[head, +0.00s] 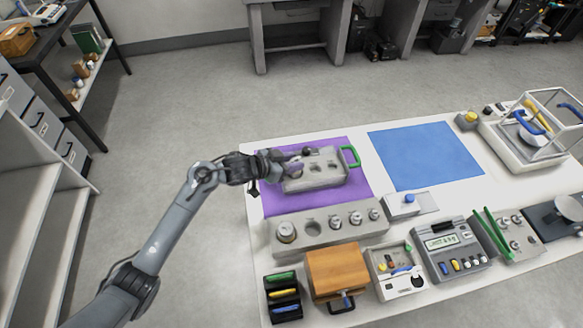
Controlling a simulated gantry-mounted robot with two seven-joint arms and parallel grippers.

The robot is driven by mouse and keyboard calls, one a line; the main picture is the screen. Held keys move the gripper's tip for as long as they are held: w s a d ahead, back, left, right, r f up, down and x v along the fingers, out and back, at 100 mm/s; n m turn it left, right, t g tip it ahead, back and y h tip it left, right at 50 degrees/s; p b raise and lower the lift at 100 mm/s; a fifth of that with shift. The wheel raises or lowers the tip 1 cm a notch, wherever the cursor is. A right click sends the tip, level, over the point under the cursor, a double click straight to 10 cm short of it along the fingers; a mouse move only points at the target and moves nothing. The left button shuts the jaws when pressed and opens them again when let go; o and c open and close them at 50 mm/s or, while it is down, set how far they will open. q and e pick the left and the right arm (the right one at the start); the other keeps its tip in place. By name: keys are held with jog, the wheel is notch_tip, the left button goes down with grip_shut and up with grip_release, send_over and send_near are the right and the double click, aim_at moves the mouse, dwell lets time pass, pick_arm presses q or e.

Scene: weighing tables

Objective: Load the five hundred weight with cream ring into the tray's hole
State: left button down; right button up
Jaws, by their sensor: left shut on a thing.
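The grey tray (318,178) lies on the purple mat (275,205), with dark round holes in its top and a green handle (350,156) at its right end. My left gripper (289,166) reaches in from the left and is at the tray's left end, low over its top. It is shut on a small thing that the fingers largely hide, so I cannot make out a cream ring. A weight rack (297,241) stands in front of the mat with several metal weights and one empty round hole (312,228). My right gripper is out of view.
A blue mat (424,156) lies clear to the right. Along the front stand a wooden box (336,269), a black holder (282,298) and a grey instrument (447,246). A glass-cased balance (522,145) stands at the right.

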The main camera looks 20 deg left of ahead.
pick_arm(q)
notch_tip(320, 180, down, 2)
jog(key=shift+f, duration=0.25)
jog(key=c, duration=0.8)
grip_release()
jog(key=shift+f, duration=0.2)
jog(key=shift+o, duration=0.2)
jog(key=shift+r, duration=0.15)
jog(key=shift+s+a+r, duration=0.15)
jog(key=shift+s+r, duration=0.05)
jog(key=p+v, duration=0.2)
jog(key=v, duration=0.9)
jog(key=shift+s, duration=0.2)
